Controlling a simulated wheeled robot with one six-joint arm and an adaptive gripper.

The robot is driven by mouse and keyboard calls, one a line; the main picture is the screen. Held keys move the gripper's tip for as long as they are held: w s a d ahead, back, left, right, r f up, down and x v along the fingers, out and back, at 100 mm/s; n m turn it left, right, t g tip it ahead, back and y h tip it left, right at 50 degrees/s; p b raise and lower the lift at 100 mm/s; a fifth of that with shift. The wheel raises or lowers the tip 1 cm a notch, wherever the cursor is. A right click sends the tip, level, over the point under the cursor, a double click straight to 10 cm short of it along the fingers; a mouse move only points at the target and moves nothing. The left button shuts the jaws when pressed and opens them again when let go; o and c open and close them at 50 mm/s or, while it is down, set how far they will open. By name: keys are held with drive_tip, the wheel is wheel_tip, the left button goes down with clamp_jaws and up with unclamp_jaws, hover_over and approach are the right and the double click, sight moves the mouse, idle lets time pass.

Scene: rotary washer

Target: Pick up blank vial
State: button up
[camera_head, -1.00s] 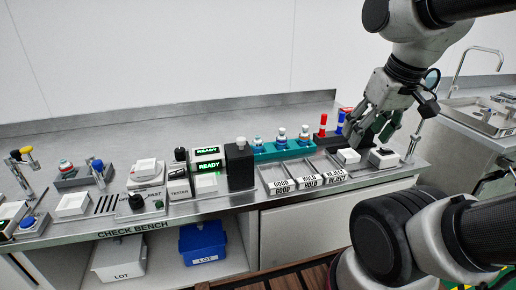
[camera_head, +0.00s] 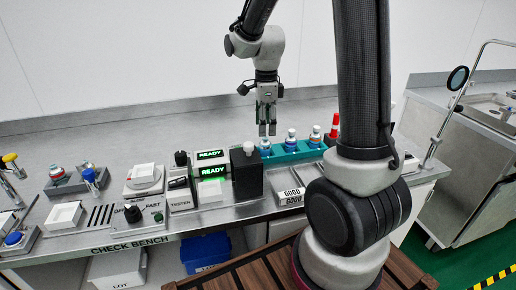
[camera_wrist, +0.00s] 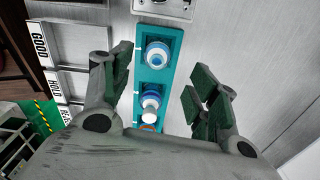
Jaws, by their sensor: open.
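Several white-capped vials with blue bands stand upright in a teal rack (camera_head: 300,154) on the bench: a left vial (camera_head: 265,147), a middle vial (camera_head: 291,140) and a right vial (camera_head: 315,137). I cannot tell which one is blank. My gripper (camera_head: 267,132) points down, open and empty, above the left end of the rack. In the wrist view the fingers (camera_wrist: 160,95) spread on both sides of the teal rack (camera_wrist: 173,38). Two vials show clearly there, the upper vial (camera_wrist: 157,54) and the lower vial (camera_wrist: 151,100); another below is partly hidden by my gripper.
A black box (camera_head: 246,175) with a white-topped knob stands left of the rack, beside the tester with READY screens (camera_head: 211,172). A red-topped item (camera_head: 334,125) stands right of the rack. GOOD, HOLD and REJECT trays (camera_wrist: 75,50) lie in front. The bench behind is clear.

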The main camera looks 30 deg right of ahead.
sight(267, 138)
drive_tip(key=shift+m, duration=0.3)
drive_tip(key=shift+f, duration=0.4)
drive_tip(key=f, duration=0.7)
drive_tip(key=shift+s+d, duration=0.1)
drive_tip(key=shift+s, duration=0.2)
drive_tip(key=c, duration=1.1)
